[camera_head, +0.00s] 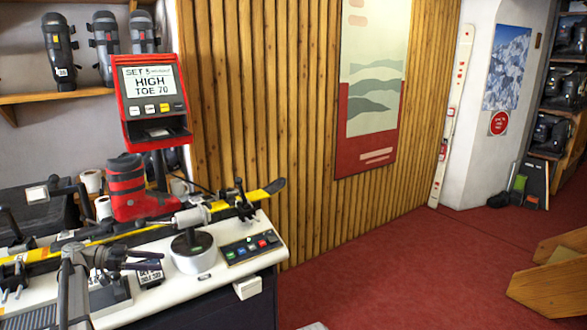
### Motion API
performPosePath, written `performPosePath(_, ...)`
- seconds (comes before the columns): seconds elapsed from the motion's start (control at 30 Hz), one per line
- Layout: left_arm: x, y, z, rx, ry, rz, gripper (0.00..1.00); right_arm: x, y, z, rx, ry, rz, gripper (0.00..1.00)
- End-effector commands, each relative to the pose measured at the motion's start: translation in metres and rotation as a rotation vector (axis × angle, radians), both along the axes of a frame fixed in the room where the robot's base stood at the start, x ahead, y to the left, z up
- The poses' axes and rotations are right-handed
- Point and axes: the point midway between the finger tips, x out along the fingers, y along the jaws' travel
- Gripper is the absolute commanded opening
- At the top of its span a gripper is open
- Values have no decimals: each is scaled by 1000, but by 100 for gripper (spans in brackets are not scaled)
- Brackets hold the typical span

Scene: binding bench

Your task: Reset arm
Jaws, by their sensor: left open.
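My left gripper (147,260) is at the lower left, over the front of the white bench (262,257). Its dark fingers point right and are apart, with nothing visible between them. Just beyond it is a round grey-and-white post base (193,252) with a pale cylinder (191,217) on top. A yellow ski (105,238) lies across the bench behind the gripper. A red and black ski boot (127,188) stands upright at the ski. My right gripper is not in view.
A red display (155,97) reading "HIGH TOE 70" rises behind the boot. A button panel (250,248) is at the bench's right end. Red carpet (400,270) is open to the right. A wooden piece (555,285) stands at the right edge.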

Motion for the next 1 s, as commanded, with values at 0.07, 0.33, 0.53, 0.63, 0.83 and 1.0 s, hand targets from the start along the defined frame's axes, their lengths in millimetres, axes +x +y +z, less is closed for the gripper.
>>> performPosePath(0.07, -8, -46, -6, 41, 98, -21, 76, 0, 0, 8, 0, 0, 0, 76)
performPosePath(0.33, -71, -221, -49, 340, 567, -18, 76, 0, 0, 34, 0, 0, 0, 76)
performPosePath(0.53, -157, -317, -77, 674, 837, 123, 76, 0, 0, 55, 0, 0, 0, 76)
performPosePath(0.63, -203, -343, -84, 839, 903, 241, 76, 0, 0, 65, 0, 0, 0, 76)
performPosePath(0.83, -272, -363, -84, 1074, 905, 504, 76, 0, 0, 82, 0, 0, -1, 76)
performPosePath(1.0, -299, -363, -79, 1157, 857, 660, 76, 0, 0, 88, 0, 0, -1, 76)
